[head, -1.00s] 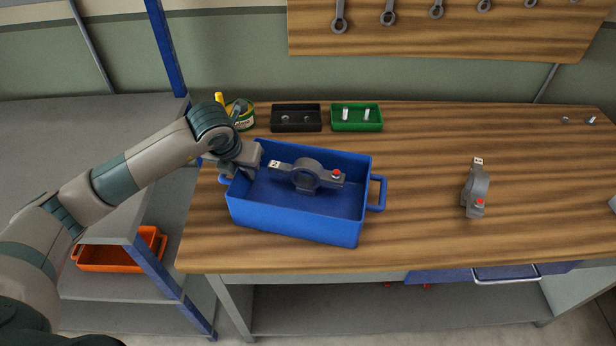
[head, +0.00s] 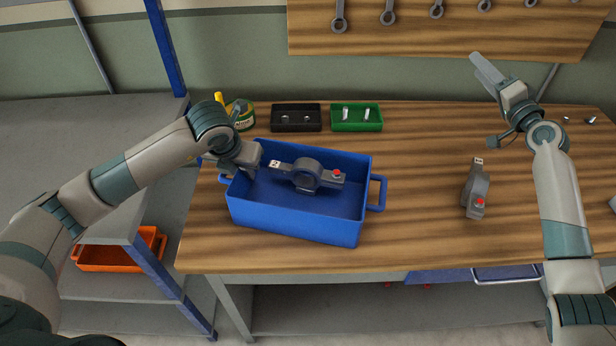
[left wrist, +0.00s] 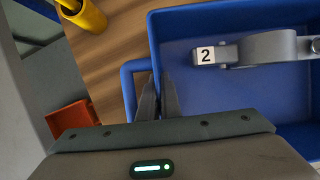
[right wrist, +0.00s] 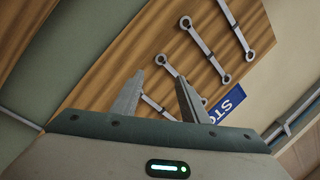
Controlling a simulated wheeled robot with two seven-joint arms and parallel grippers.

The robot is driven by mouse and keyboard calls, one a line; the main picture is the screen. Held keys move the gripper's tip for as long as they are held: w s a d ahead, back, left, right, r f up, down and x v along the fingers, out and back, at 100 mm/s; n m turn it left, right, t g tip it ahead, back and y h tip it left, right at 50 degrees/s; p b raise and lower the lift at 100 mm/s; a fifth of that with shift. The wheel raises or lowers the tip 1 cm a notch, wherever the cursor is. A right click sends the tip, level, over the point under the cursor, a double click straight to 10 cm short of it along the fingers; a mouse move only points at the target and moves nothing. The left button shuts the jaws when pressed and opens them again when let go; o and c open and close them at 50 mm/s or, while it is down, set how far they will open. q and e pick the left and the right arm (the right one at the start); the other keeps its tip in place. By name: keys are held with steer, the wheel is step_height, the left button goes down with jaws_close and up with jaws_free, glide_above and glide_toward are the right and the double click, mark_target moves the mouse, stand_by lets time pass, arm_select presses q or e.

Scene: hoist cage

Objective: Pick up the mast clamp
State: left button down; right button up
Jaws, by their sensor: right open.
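One grey mast clamp (head: 306,176) with a ring, a red knob and a white tag lies in the blue crate (head: 300,229). In the left wrist view its tag reads 2 (left wrist: 206,55). A second similar clamp (head: 476,189) lies on the bench at the right, with a white tag and a red knob. My left gripper (head: 236,170) is at the crate's left end; in the left wrist view its fingers (left wrist: 158,84) straddle the crate's wall beside the handle. My right gripper (head: 478,62) is open and empty, raised above the bench's back right and facing the tool board.
A black bin (head: 297,127) and a green bin (head: 356,127) with small parts stand at the bench's back, beside a green tin (head: 242,118). Wrenches hang on the wooden board (head: 450,32). An orange tray (head: 117,262) sits on the left shelf. The bench between crate and second clamp is clear.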

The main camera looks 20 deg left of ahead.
steer(key=s+a+f+n+g+y, duration=0.2)
steer(key=a+n+g, duration=0.1)
steer(key=a, duration=0.7)
steer(key=s+a+f+n+g+y, duration=0.1)
steer(key=a+n+g, duration=0.3)
steer(key=a, duration=0.6)
steer(key=n+g+h, duration=1)
steer(key=n+h, duration=0.1)
steer(key=n, duration=0.4)
glide_above(306, 163)
steer(key=f, duration=0.7)
steer(key=shift+w+a+f, duration=0.3)
steer(key=shift+w+f, duration=0.05)
steer(key=shift+f, duration=0.05)
steer(key=shift+s+d+r+n+h, duration=0.15)
steer(key=shift+s+d+n+h, duration=0.2)
steer(key=shift+h, duration=0.25)
steer(key=shift+f, duration=3.45)
